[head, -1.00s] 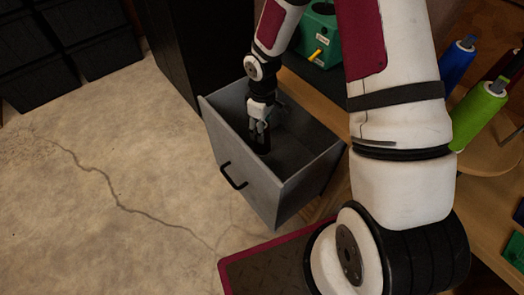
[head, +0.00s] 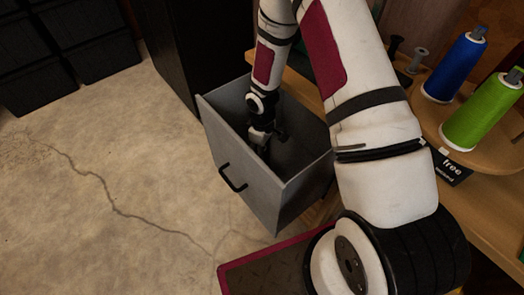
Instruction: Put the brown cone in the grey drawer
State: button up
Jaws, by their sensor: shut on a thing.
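The grey drawer (head: 243,190) is pulled open, with a black handle on its front. My gripper (head: 263,151) reaches down into the drawer from above, between its walls. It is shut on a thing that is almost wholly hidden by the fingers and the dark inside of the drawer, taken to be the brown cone. I cannot make out the cone's shape or colour, or whether it touches the drawer floor. No other brown cone shows in view.
A blue thread cone (head: 455,68) and a green thread cone (head: 483,112) stand on a round wooden shelf (head: 440,141) at right. A black cabinet (head: 185,50) stands behind the drawer. Black bins (head: 95,50) are at far left. The cracked floor (head: 90,150) is clear.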

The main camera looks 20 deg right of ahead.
jog(key=o, duration=0.9)
jog(key=shift+f, duration=0.1)
notch_tip(320, 180, up, 12)
jog(key=p, duration=0.3)
